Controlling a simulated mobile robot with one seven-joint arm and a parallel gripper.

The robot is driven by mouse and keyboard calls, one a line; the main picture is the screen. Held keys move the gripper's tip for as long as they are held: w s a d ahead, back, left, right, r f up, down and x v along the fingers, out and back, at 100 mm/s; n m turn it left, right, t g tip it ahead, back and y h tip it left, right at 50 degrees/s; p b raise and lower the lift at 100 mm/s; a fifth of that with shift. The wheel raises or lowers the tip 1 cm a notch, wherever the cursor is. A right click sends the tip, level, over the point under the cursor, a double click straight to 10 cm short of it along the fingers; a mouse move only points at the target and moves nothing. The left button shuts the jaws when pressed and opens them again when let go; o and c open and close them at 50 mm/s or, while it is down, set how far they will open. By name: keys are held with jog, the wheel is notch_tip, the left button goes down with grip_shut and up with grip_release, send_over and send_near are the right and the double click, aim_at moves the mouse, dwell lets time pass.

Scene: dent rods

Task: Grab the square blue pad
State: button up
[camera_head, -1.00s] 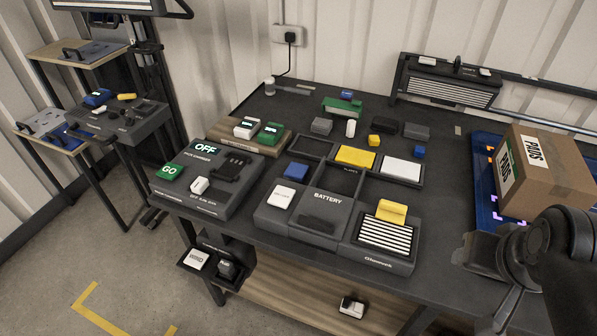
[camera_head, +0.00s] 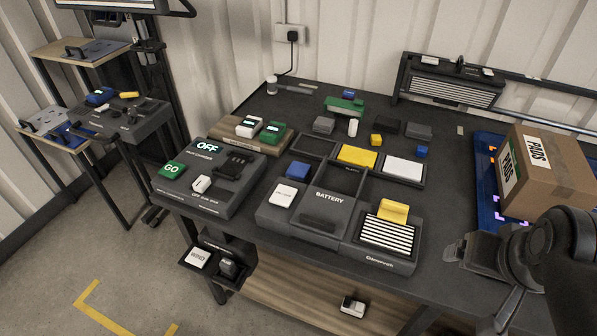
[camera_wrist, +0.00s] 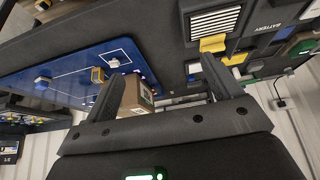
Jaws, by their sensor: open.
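The square blue pad (camera_head: 298,170) lies flat in a dark tray compartment at the middle of the bench, left of a yellow pad. I cannot make it out for certain in the wrist view. My gripper (camera_wrist: 160,70) is open and empty, with its two fingers wide apart in the wrist view. In the head view my arm is at the right edge, over the bench's right side, well to the right of the blue pad.
A yellow pad (camera_head: 357,156) and a white pad (camera_head: 404,170) lie in neighbouring compartments. A battery box (camera_head: 318,212) and a striped unit (camera_head: 386,234) stand in front. A cardboard box (camera_head: 548,170) sits on a blue mat (camera_head: 487,190) at right. A small blue cube (camera_head: 421,151) stands behind the white pad.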

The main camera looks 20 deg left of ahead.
jog(key=w+a+r, duration=0.3)
jog(key=w+a, duration=0.4)
jog(key=w, duration=0.6)
jog(key=g, duration=0.1)
send_over(299, 168)
jog(key=s, duration=0.4)
notch_tip(299, 168, down, 17)
jog(key=x, duration=1)
jog(key=shift+s+a+f, duration=0.1)
jog(key=shift+f, duration=0.1)
jog(key=shift+c, duration=0.3)
